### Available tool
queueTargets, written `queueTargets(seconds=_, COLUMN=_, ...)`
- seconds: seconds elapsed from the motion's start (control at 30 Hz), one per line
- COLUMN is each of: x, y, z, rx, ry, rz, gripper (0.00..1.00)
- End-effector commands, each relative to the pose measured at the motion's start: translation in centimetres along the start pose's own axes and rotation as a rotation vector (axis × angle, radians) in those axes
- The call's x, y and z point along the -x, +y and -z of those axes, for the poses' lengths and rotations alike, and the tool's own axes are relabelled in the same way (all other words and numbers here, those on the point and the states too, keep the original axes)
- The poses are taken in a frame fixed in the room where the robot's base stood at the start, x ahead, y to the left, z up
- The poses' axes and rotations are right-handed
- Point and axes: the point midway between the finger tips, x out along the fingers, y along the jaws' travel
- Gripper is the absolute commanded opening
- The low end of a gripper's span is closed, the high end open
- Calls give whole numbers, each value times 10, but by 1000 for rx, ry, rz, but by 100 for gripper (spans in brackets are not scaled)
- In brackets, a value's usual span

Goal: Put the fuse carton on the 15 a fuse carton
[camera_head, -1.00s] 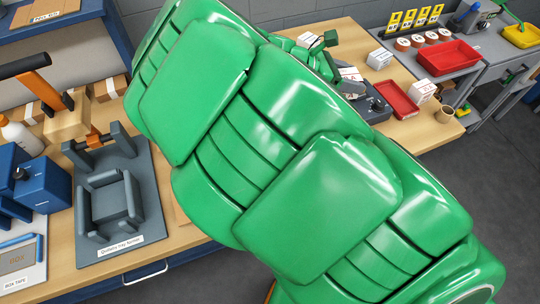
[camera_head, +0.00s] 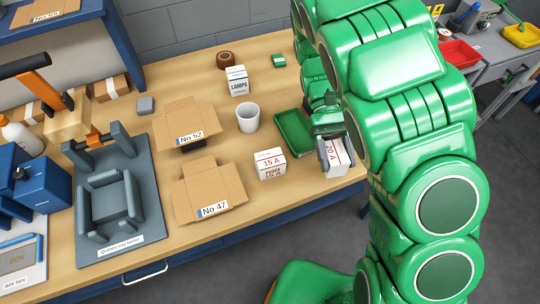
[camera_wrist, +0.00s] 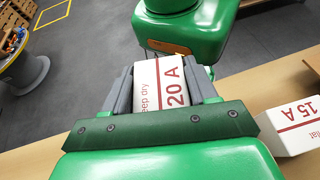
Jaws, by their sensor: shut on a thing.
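My gripper (camera_head: 335,155) is shut on a white carton with red print reading 20 A (camera_head: 338,157), near the table's front right edge. In the wrist view the 20 A carton (camera_wrist: 162,84) sits between the two grey fingers, tilted. The 15 A fuse carton (camera_head: 270,164) stands upright on the table to the left of my gripper, apart from the held carton. It also shows at the right of the wrist view (camera_wrist: 296,125). Its top is clear in the head view.
A green tray (camera_head: 290,132) lies just behind the held carton. A white cup (camera_head: 248,117), a lamps carton (camera_head: 238,82) and two open cardboard boxes, No 52 (camera_head: 205,120) and No 47 (camera_head: 228,185), stand to the left. Bare tabletop lies between the 15 A carton and the front edge.

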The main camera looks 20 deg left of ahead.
Motion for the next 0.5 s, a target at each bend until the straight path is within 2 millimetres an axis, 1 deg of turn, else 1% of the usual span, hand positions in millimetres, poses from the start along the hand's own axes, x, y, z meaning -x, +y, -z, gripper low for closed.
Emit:
queueTargets(seconds=0.1, x=-7, y=-17, z=-3, rx=-71, ry=-2, rz=182, gripper=24)
queueTargets(seconds=0.23, x=-9, y=-40, z=-8, rx=-159, ry=-3, rz=394, gripper=24)
queueTargets(seconds=0.33, x=-8, y=-58, z=-12, rx=-223, ry=-5, rz=547, gripper=24)
queueTargets(seconds=0.5, x=-1, y=-84, z=-23, rx=-316, ry=-3, rz=770, gripper=24)
